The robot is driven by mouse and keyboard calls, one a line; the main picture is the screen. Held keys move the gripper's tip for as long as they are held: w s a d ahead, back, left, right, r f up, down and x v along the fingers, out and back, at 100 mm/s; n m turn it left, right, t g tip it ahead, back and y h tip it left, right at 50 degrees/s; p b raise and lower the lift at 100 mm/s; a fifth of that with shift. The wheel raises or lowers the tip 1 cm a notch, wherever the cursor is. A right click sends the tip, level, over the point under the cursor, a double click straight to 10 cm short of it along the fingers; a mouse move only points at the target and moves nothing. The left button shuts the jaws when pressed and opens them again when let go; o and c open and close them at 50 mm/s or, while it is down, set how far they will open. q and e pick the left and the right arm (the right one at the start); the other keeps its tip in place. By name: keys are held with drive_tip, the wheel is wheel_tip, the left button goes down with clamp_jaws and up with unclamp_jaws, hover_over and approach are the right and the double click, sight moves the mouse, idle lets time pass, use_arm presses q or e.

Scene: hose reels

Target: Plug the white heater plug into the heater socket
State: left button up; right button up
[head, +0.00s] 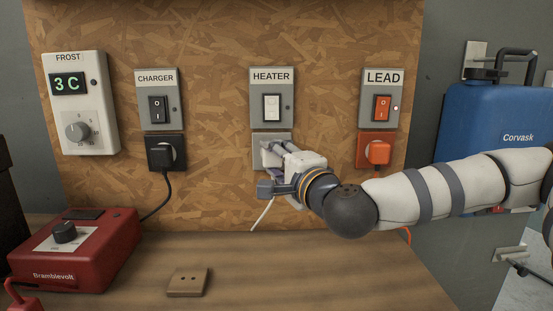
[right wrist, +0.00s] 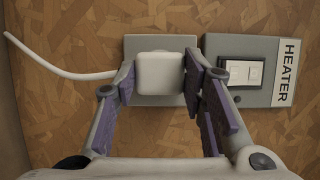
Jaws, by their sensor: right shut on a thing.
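The white heater plug (right wrist: 160,72) is between the finger pads of my right gripper (right wrist: 160,76), which is shut on it. In the right wrist view the plug lies over the grey heater socket plate (right wrist: 187,48). In the head view the gripper (head: 272,150) mostly hides the plug, and part of the socket plate (head: 257,139) shows behind. I cannot tell whether the plug is fully seated or just in front of the socket. Its white cord (right wrist: 75,74) runs off left in the wrist view. The heater switch (head: 272,107) is white. My left gripper is not in view.
A black plug (head: 163,154) sits in the charger socket at left, an orange plug (head: 377,152) in the lead socket at right. A blue case (head: 485,130) stands right.

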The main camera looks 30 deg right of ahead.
drive_tip(key=shift+w+d, duration=0.25)
drive_tip(key=shift+w, duration=0.15)
idle(0.4)
drive_tip(key=o, duration=1.1)
drive_tip(key=shift+o, duration=0.2)
